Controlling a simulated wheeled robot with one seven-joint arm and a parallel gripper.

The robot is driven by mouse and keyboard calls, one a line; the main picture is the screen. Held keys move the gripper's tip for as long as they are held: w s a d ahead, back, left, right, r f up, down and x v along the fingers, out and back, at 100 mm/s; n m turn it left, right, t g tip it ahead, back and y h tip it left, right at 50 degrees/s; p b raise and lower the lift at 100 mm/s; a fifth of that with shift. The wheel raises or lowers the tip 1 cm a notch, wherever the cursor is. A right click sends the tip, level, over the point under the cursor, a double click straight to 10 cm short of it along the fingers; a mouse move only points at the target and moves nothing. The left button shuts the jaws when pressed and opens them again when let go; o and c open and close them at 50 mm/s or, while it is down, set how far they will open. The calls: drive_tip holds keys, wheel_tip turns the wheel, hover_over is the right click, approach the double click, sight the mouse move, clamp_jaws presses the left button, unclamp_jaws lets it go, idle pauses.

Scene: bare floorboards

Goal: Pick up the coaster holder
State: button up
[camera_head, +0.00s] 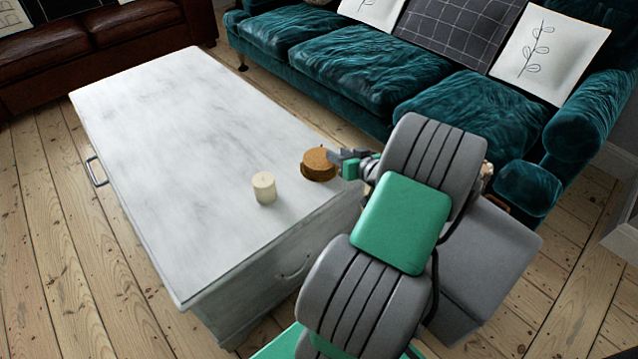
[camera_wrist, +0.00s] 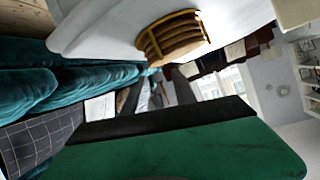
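The coaster holder (camera_head: 319,167), a round brown stack of coasters, sits near the right edge of the white marble-look table (camera_head: 180,130). In the wrist view it shows as a stack of brown coasters in a golden frame (camera_wrist: 172,38), at the top centre. My gripper (camera_head: 343,158) is just right of the holder in the head view, its tips close to it. In the wrist view the two dark fingers (camera_wrist: 160,88) are spread apart with nothing between them. The holder lies beyond their tips. Whether a fingertip touches it, I cannot tell.
A cream candle (camera_head: 264,187) stands on the table left of and nearer than the holder. A teal sofa (camera_head: 340,60) is behind the table, and a brown leather sofa (camera_head: 100,40) is at the back left. The rest of the tabletop is clear.

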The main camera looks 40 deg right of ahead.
drive_tip(key=x, duration=0.2)
drive_tip(key=b+x, duration=0.1)
drive_tip(key=x, duration=0.2)
drive_tip(key=b+x, duration=0.1)
drive_tip(key=x, duration=0.1)
drive_tip(key=shift+w+r, duration=0.3)
drive_tip(key=shift+c, duration=0.4)
drive_tip(key=shift+s+f, duration=0.1)
drive_tip(key=shift+f, duration=0.05)
clamp_jaws()
drive_tip(key=shift+a+f, duration=0.1)
drive_tip(key=shift+a, duration=0.05)
